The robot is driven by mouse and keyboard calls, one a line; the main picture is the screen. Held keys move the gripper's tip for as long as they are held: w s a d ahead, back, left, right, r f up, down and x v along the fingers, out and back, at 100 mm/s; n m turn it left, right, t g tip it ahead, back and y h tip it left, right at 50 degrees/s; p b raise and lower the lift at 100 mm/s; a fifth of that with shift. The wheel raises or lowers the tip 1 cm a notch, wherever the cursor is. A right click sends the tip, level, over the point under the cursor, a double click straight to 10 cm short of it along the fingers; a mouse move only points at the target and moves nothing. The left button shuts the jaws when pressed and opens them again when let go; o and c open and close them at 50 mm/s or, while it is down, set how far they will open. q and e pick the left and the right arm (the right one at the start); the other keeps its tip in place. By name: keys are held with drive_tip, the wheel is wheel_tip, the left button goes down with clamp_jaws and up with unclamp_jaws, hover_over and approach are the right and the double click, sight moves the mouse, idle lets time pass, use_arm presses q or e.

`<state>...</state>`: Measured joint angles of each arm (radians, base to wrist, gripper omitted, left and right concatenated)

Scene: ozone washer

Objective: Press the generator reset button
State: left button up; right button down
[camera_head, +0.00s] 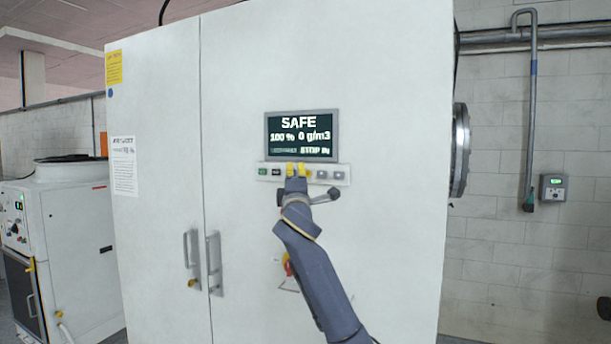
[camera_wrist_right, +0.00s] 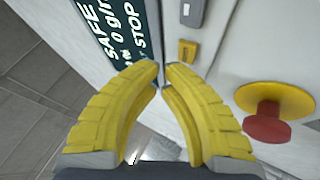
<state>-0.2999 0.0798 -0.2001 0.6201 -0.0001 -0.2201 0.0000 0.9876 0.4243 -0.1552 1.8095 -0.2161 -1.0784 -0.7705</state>
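My right gripper (camera_head: 297,170) is in front of the button strip (camera_head: 262,178) under the display on the white cabinet. Its two yellow fingers are drawn together with a narrow gap at the tips, and nothing shows between them. The strip holds a green button (camera_head: 263,171), a black one (camera_head: 276,171), a yellow one (camera_head: 307,174) and grey ones (camera_head: 339,175). The fingers cover its middle. In the right wrist view a yellow button (camera_wrist_right: 187,51) lies just beyond the fingertips (camera_wrist_right: 162,74). I cannot read which button is the reset. Contact is not visible. My left gripper is not in view.
The display (camera_head: 301,136) reads SAFE. A red knob (camera_wrist_right: 268,127) on a yellow base sits right of the fingers in the wrist view. Cabinet door handles (camera_head: 214,264) stick out lower left. A white machine (camera_head: 75,240) stands at the left.

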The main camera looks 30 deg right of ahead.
drive_tip(key=shift+s+a, duration=0.45)
drive_tip(key=shift+a, duration=0.25)
drive_tip(key=shift+s+a, duration=0.4)
drive_tip(key=shift+a, duration=0.3)
drive_tip(key=shift+s+a, duration=0.45)
drive_tip(key=shift+a, duration=0.25)
